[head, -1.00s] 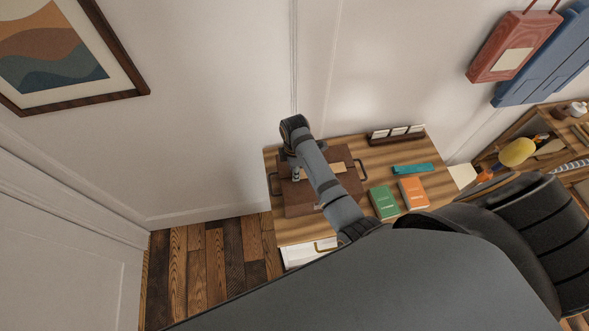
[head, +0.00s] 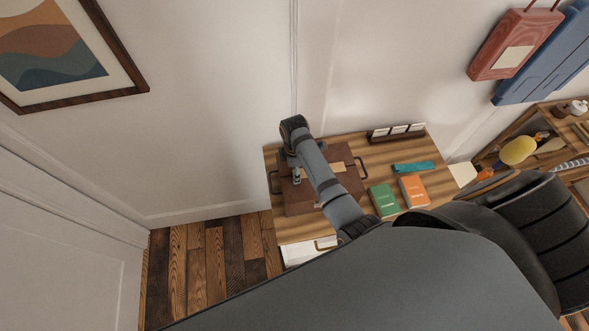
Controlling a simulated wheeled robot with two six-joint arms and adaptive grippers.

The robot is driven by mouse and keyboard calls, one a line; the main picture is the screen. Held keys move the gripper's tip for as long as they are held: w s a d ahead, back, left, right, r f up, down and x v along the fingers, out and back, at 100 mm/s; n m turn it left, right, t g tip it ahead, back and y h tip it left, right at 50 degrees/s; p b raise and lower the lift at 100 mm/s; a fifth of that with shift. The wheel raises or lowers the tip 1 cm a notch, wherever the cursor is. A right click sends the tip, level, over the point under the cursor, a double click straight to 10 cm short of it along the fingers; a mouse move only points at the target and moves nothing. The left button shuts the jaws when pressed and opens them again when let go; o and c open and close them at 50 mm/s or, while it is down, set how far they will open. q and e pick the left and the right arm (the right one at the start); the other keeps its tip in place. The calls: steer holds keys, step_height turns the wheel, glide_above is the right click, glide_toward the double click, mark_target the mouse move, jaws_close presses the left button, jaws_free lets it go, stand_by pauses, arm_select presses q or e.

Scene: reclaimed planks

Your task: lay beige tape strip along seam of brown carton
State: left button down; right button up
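My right arm comes in from the lower right and crosses over the carton. Its gripper (head: 297,176) points down at the left part of the carton's top. The fingers are small and partly covered, so I cannot tell whether they hold the strip. My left gripper is not in view.
A green book (head: 384,201), an orange book (head: 413,192) and a teal item (head: 412,168) lie right of the carton. A dark holder with white cards (head: 396,134) stands at the back edge. A shelf with a yellow object (head: 517,151) is at the right.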

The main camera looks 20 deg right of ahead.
step_height(320, 180, up, 12)
stand_by(0.4)
